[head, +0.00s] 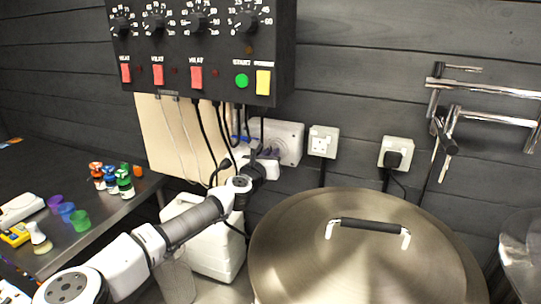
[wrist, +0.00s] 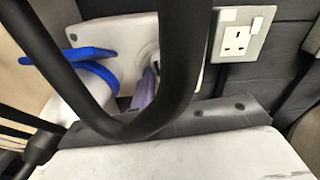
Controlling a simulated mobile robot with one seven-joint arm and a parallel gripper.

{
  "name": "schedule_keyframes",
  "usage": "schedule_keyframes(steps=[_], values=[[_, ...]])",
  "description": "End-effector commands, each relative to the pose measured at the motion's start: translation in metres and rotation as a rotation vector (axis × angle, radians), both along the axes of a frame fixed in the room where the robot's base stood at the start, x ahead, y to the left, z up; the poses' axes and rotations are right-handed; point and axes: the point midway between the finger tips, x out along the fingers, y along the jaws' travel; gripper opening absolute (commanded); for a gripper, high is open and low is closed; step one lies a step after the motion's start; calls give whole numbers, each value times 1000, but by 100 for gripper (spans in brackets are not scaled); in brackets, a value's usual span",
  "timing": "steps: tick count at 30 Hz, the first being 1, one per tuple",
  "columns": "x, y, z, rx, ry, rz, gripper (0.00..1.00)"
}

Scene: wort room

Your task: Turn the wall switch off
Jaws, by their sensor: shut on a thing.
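The wall switch (head: 291,142) is a pale box on the dark plank wall, below the control box. In the wrist view its white plate (wrist: 105,35) has a round part, largely hidden behind a black cable. My gripper (head: 270,153) reaches up to the front of this box. Its lavender fingers (wrist: 146,88) are shut at the round part, apparently on the knob. The cable and fingers hide the grip itself and the knob's position.
Black cables (wrist: 180,70) hang in front of my gripper, beside a blue-and-white plug (wrist: 88,75). A socket (head: 323,141) is right of the switch. The control box (head: 215,85) hangs above. A large lidded pot (head: 350,260) stands below right.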

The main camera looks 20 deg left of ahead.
Motion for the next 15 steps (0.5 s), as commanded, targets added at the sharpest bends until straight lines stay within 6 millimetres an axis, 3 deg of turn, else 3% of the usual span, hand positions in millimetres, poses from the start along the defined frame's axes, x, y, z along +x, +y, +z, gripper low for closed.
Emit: schedule_keyframes(steps=[15], values=[[0,3,0,-475,14,0,0]])
